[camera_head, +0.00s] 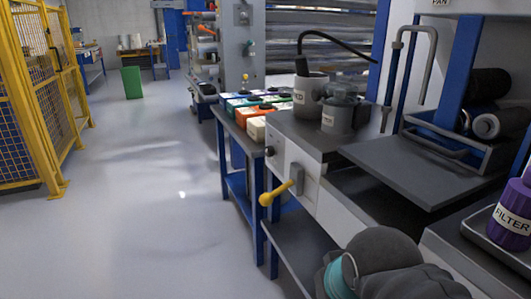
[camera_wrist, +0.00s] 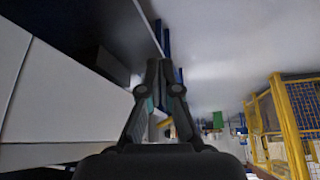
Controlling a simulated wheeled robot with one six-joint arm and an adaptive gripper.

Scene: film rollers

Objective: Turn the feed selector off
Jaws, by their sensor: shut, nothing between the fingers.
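A yellow-handled lever (camera_head: 277,191) sticks out of a small grey plate on the white front panel (camera_head: 306,176) of the bench unit. Its ball end points down and to the left. A dark round knob (camera_head: 269,151) sits on the same panel, up and left of the lever. I cannot read any label saying which one is the feed selector. My gripper (camera_wrist: 160,66) shows in the wrist view with its fingertips together and nothing between them. In the head view only rounded grey parts of my arm show at the bottom, and the fingers are out of sight.
A labelled grey pot (camera_head: 310,97) and a smaller jar (camera_head: 338,117) stand on the unit. Coloured boxes (camera_head: 247,112) sit on the blue-framed bench behind. A purple filter canister (camera_head: 513,212) stands at right. Yellow fencing (camera_head: 30,100) is at left, with open floor between.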

